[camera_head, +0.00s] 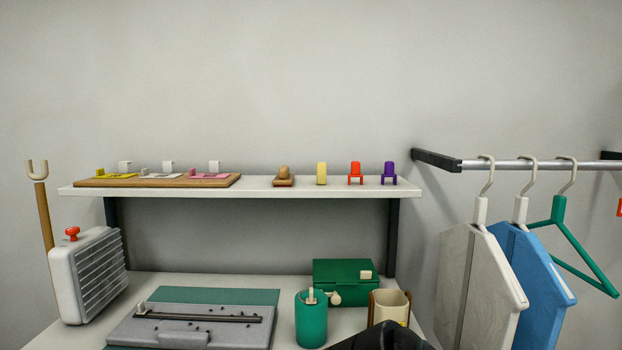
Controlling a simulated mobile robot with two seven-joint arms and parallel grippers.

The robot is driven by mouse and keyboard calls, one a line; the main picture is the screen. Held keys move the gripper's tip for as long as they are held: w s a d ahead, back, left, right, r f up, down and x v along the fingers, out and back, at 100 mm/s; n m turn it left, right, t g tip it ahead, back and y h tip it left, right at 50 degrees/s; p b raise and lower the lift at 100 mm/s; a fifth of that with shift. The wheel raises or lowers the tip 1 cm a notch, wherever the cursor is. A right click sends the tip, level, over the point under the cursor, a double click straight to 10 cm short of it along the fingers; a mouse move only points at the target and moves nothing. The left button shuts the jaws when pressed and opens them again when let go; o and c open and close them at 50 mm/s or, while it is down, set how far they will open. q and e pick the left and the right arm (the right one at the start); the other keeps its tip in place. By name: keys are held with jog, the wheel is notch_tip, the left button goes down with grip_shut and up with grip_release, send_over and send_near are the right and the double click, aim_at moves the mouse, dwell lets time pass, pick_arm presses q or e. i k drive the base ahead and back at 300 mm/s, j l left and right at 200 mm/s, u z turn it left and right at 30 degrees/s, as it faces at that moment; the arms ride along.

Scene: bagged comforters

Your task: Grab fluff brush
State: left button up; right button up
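A small brown brush-like piece (284,177) stands on the white wall shelf, right of the wooden board. It has a rounded tan top and a flat reddish-brown base, and it looks most like the fluff brush, though it is too small to be sure.
The white shelf (258,189) also holds a wooden board (88,183) and yellow, orange and purple clips. Below, the table (285,284) bears a grey tray (125,331), green canister, green box, cup and white ribbed unit. Hanging bags (482,285) crowd the right.

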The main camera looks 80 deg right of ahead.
aim_at(282, 179)
jog(key=z, duration=2.4)
jog(key=j, duration=0.35)
jog(key=i+u, duration=0.05)
